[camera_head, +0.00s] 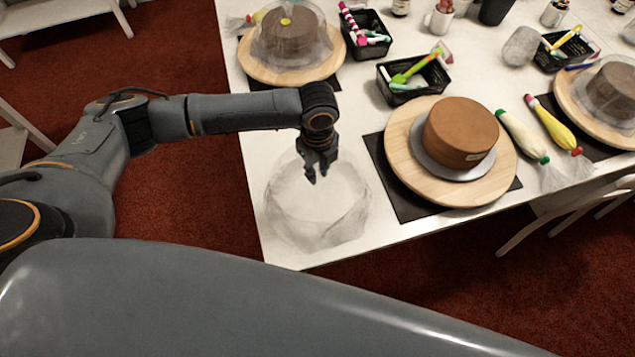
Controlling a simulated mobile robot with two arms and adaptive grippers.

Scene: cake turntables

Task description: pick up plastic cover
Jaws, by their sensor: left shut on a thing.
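A clear, crumpled plastic cover (312,215) is at the front left corner of the white table, over bare tabletop. My left gripper (316,178) points down at the top of the cover and is shut on it. Whether the cover's lower rim touches the table is hard to tell. A brown cake (459,132) stands uncovered on a grey board on a wooden turntable (410,178), to the right of the cover. My right gripper is not in view.
Covered cakes stand on turntables at the back left (290,35) and right (612,90). A black basket of tools (412,78) sits behind the uncovered cake. Piping bags (521,135) lie right of it. Chairs stand along the front edge.

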